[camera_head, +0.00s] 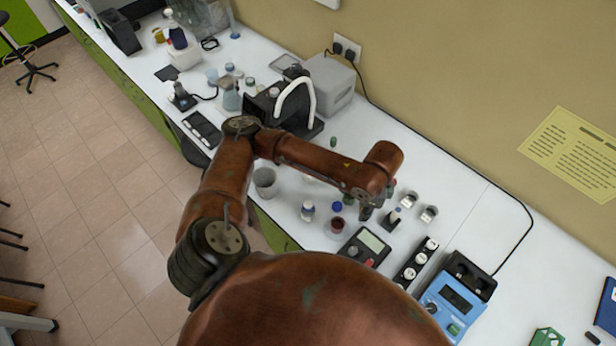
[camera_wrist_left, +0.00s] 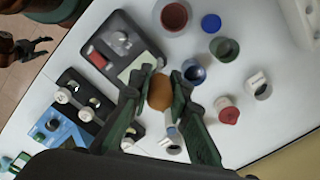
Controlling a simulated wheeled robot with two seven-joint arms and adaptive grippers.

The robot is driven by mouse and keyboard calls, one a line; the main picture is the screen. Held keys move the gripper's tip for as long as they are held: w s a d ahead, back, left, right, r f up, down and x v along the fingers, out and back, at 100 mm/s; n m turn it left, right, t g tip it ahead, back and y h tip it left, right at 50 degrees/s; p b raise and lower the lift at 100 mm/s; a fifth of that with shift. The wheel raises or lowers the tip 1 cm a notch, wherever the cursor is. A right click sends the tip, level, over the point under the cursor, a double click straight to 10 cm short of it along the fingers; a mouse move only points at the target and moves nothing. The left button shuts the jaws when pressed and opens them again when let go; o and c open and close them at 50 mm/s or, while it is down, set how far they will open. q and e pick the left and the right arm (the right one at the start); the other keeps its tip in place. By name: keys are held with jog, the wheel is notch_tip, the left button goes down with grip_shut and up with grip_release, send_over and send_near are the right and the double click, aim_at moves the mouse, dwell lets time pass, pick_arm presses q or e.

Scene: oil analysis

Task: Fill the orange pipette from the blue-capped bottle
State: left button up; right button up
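My left gripper (camera_wrist_left: 161,80) points down over the bench, its fingers closed around a round orange part (camera_wrist_left: 160,93), which I take to be the orange pipette's bulb. The pipette's tip is hidden. In the head view the left gripper (camera_head: 367,210) is mostly hidden by its own arm. A blue cap (camera_wrist_left: 211,23) lies on the bench beside an open jar of dark red liquid (camera_wrist_left: 174,16). The blue cap (camera_head: 337,207) and jar (camera_head: 337,227) also show in the head view. At the wrist view's upper left a brown link with dark fingers looks like my right gripper (camera_wrist_left: 40,44).
A blue-rimmed vessel (camera_wrist_left: 195,72), a green-rimmed jar (camera_wrist_left: 224,48) and a red-topped jar (camera_wrist_left: 228,114) stand close to the left fingers. A scale (camera_head: 364,247) and a blue instrument (camera_head: 455,298) stand to the right. A beaker (camera_head: 265,182) stands near the front edge.

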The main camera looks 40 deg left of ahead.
pick_arm(q)
jog(key=s+a+r+m+p, duration=0.1)
jog(key=s+a+m+p, duration=0.1)
jog(key=a+m+p, duration=0.3)
jog(key=s+a+r+m+p, duration=0.1)
jog(key=s+a+m+p, duration=0.2)
jog(key=a+m, duration=0.9)
jog(key=m+p, duration=0.2)
jog(key=m, duration=0.5)
jog(key=shift+s+r+m, duration=0.15)
jog(key=shift+r+m, duration=0.05)
jog(key=shift+m, duration=0.2)
pick_arm(e)
notch_tip(320, 180, up, 11)
jog(key=w, duration=0.2)
jog(key=shift+f, duration=0.15)
pick_arm(q)
jog(key=shift+p, duration=0.35)
pick_arm(e)
jog(key=shift+r, duration=0.4)
pick_arm(q)
jog(key=shift+c, duration=0.3)
grip_shut()
pick_arm(e)
jog(key=shift+a, duration=0.1)
